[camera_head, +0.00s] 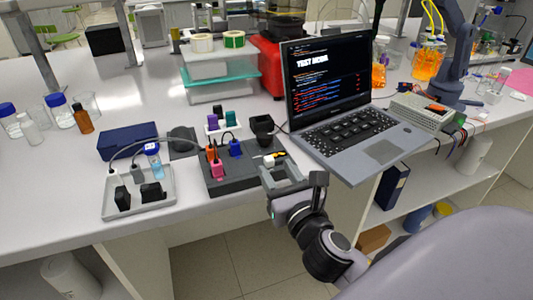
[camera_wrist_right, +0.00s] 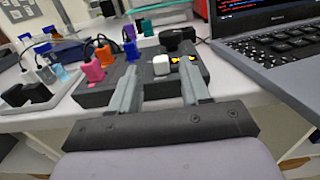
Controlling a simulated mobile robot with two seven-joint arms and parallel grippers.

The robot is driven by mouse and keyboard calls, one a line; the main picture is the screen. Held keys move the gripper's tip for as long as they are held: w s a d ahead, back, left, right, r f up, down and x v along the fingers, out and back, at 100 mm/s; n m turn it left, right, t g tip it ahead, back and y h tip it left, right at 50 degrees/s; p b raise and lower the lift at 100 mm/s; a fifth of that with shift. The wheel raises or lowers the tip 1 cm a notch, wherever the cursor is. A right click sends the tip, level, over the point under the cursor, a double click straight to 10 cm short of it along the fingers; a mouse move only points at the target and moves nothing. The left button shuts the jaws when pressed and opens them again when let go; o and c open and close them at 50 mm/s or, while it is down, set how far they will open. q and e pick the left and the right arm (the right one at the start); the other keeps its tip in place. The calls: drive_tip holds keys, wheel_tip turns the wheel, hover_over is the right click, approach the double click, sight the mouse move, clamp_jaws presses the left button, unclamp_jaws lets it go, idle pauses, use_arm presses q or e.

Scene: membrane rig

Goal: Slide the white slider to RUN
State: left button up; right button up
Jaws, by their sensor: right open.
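The white slider (camera_head: 268,160) is a small white block on the right part of the dark grey rig box (camera_head: 228,182), beside a yellow-and-black marking. In the right wrist view the white slider (camera_wrist_right: 161,65) shows between and beyond my fingertips. Any RUN lettering is too small to read. My right gripper (camera_head: 281,172) is at the front right edge of the box, open and empty. In the wrist view its two fingers (camera_wrist_right: 158,72) point toward the slider, one on each side; I cannot tell whether they touch the box. My left gripper is not in view.
Orange, pink and blue plugs (camera_head: 217,170) stand on the left of the box. A laptop (camera_head: 375,150) is close on the right. A light tray (camera_head: 150,208) with a vial and black pieces lies left. A black holder (camera_head: 262,128) stands behind.

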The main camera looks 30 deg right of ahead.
sight(271, 161)
drive_tip(key=shift+x, duration=3.45)
drive_tip(key=shift+d, duration=0.1)
drive_tip(key=shift+p, duration=0.3)
clamp_jaws()
